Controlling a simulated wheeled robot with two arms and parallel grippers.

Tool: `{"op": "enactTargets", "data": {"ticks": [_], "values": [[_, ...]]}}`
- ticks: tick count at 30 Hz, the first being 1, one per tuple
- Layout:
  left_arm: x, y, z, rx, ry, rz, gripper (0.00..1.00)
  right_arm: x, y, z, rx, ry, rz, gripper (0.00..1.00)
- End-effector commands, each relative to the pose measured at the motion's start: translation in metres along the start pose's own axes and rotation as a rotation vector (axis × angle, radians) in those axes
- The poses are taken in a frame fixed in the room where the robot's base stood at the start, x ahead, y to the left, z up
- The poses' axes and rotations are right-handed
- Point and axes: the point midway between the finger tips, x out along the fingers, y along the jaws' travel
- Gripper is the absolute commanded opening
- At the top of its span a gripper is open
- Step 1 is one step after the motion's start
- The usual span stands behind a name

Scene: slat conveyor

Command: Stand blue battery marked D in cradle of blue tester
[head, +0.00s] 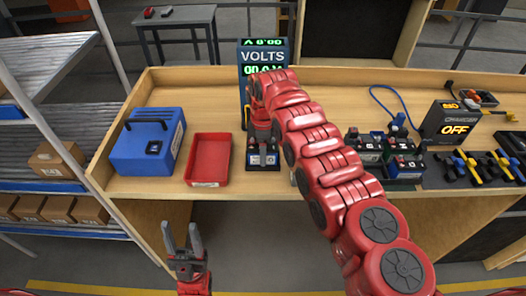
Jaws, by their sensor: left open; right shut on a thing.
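The blue tester (263,57) stands at the back of the bench, with a VOLTS sign and green digits. My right arm hides much of its lower part. My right gripper (262,136) is low in front of the tester, shut on a dark battery (263,158) with a pale and blue label. The battery looks upright near the bench's front edge. Its letter is too small to read, and I cannot tell whether it touches the cradle, which is hidden. My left gripper (181,240) is open and empty, below the bench's front edge.
A red tray (208,160) and a blue case (148,142) stand left of the battery. Several more batteries (404,168) stand right of my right arm, near a charger (449,122) reading OFF. A raised rim backs the bench.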

Motion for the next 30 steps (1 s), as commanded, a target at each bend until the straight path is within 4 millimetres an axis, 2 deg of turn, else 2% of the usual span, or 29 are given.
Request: {"op": "enactTargets", "data": {"ticks": [2, 3, 8, 20, 23, 28, 30], "values": [[-0.003, 0.0, 0.001, 0.0, 0.0, 0.0, 0.5, 0.003, 0.0, 0.0, 0.0, 0.0, 0.001, 0.0], [-0.002, 0.0, 0.0, 0.0, 0.0, 0.0, 0.5, 0.002, 0.0, 0.0, 0.0, 0.0, 0.001, 0.68], [-0.002, 0.0, 0.0, 0.0, 0.0, 0.0, 0.5, 0.002, 0.0, 0.0, 0.0, 0.0, 0.0, 0.96], [-0.005, 0.0, 0.001, 0.0, 0.0, 0.0, 0.5, -0.004, 0.001, 0.0, 0.001, 0.0, 0.001, 0.97], [-0.011, 0.001, 0.002, 0.0, 0.0, 0.0, 0.5, -0.018, 0.001, 0.0, 0.0, 0.0, 0.003, 0.97], [-0.025, 0.001, 0.004, 0.0, 0.0, 0.0, 0.5, -0.059, 0.001, -0.002, -0.002, 0.002, 0.005, 0.97], [-0.02, 0.001, 0.003, 0.0, 0.0, 0.0, 0.5, -0.077, 0.001, -0.003, -0.003, 0.001, 0.006, 0.97]]}}
